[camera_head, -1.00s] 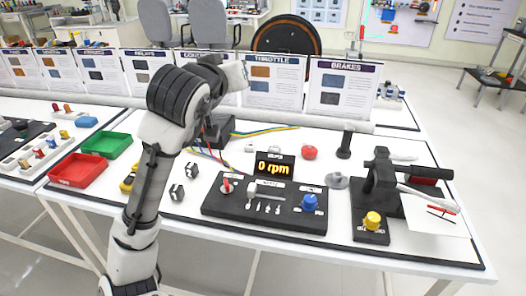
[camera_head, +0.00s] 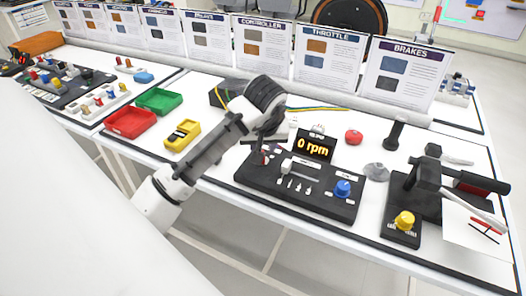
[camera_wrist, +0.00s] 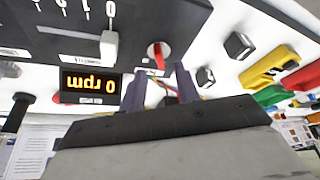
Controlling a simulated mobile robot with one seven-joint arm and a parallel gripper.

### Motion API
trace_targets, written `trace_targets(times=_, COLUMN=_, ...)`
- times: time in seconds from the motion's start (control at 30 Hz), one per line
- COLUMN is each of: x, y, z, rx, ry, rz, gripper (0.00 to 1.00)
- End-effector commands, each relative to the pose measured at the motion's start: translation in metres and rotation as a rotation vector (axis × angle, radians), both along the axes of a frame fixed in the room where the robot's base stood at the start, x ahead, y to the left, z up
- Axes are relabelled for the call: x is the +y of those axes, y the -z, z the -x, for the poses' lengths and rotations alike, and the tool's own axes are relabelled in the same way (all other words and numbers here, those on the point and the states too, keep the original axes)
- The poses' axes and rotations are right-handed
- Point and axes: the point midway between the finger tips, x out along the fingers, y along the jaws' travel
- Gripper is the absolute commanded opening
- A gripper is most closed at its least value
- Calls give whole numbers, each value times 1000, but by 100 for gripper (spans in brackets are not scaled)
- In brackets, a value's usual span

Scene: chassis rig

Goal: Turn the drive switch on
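The black control panel (camera_head: 300,192) stands on the table below a display reading "0 rpm" (camera_head: 315,146). A red switch lever at the panel's left end is mostly hidden by my gripper in the head view. It shows clearly in the wrist view as a red switch (camera_wrist: 157,54) with a pale base, and its label is unreadable. My gripper (camera_head: 268,140) is low over that end of the panel. In the wrist view my gripper's fingers (camera_wrist: 161,85) are apart and empty, with the switch just beyond and between them. I cannot tell whether they touch it.
The panel also has a white slider (camera_wrist: 109,45) and a blue knob (camera_head: 343,188). A yellow case (camera_head: 182,135), red tray (camera_head: 130,122) and green tray (camera_head: 159,101) lie left. A brake lever stand with yellow knob (camera_head: 404,221) is right. A red dome (camera_head: 353,137) sits behind.

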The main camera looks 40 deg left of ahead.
Motion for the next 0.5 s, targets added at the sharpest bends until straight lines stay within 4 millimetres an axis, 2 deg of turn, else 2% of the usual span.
trace_targets(times=0.2, x=8, y=29, z=-9, rx=0, ry=0, rz=0, gripper=32)
trace_targets(times=0.5, x=11, y=39, z=-12, rx=-2, ry=1, rz=-2, gripper=32)
